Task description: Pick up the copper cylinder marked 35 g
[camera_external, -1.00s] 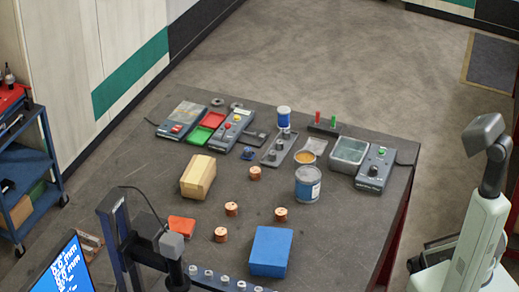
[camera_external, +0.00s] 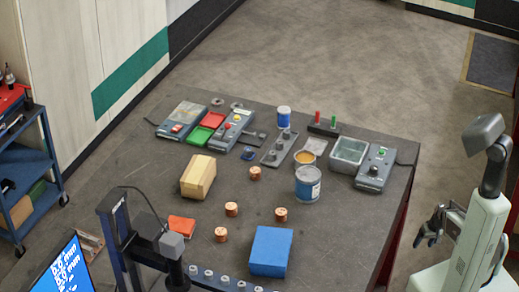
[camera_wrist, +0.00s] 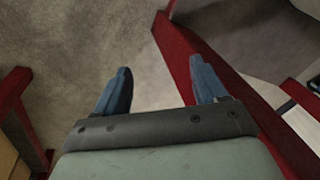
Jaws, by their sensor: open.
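Several copper cylinders stand on the dark workbench (camera_external: 330,225): one at the back (camera_external: 255,173), one at the left (camera_external: 231,209), one at the right (camera_external: 281,214) and one nearest the front (camera_external: 221,234). Their markings are too small to read, so I cannot tell which is 35 g. My gripper (camera_external: 428,232) is off the right side of the bench, well away from the cylinders. In the wrist view my gripper (camera_wrist: 160,82) has two blue fingers spread apart with nothing between them. No cylinder shows there.
A blue block (camera_external: 271,251), a cardboard-coloured block (camera_external: 198,176), a paint can (camera_external: 308,184) and an orange-red block (camera_external: 181,228) stand around the cylinders. Trays and control boxes line the back. A dark frame (camera_external: 120,240) stands at front left. Red bench parts (camera_wrist: 190,60) show in the wrist view.

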